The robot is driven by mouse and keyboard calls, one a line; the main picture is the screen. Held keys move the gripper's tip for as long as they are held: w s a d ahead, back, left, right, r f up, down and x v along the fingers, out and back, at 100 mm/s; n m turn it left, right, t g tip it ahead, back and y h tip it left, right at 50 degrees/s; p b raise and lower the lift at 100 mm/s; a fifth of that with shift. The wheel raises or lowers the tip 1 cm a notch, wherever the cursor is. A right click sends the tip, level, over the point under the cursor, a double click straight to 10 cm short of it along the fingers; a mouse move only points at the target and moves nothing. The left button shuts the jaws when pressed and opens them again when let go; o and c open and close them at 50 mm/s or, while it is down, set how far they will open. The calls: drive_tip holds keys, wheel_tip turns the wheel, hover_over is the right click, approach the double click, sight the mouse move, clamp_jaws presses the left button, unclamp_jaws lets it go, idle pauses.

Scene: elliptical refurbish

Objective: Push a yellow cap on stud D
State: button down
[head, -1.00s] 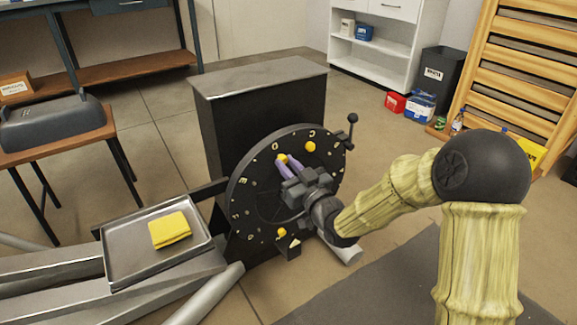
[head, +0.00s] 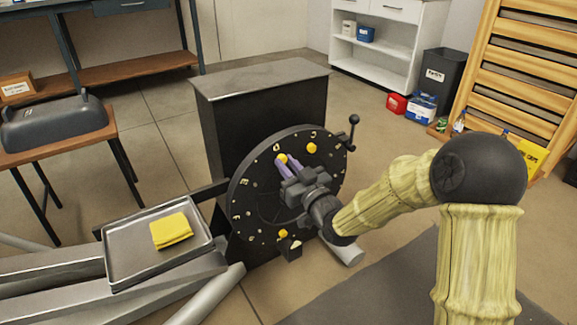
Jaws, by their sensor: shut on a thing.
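A black round disc (head: 262,215) with yellow letters and marks around its rim stands upright in front of a dark cabinet. My gripper (head: 284,163) reaches to the disc's upper part, its purple fingers shut on a yellow cap (head: 282,158) just below the letter D (head: 277,147). The cap appears to be at the disc's face; the fingers hide the stud, so I cannot tell how far it sits on. Another yellow cap (head: 312,148) is on the disc to the right, near the letter C. A further yellow piece (head: 283,233) shows low on the disc, by a small dark block.
A metal tray (head: 122,274) with a folded yellow cloth (head: 171,231) lies at left. A black-knobbed handle (head: 353,120) sticks out at the disc's right edge. The dark cabinet (head: 262,110) stands behind. A wooden table (head: 60,145) is far left.

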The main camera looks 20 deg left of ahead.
drive_tip(key=shift+a, duration=0.1)
idle(0.3)
drive_tip(key=c, duration=1.3)
unclamp_jaws()
drive_tip(key=shift+w, duration=0.1)
drive_tip(key=shift+o, duration=0.2)
drive_tip(key=b+v, duration=0.9)
drive_tip(key=v, duration=0.8)
drive_tip(key=shift+b, duration=0.3)
drive_tip(key=shift+r, duration=0.15)
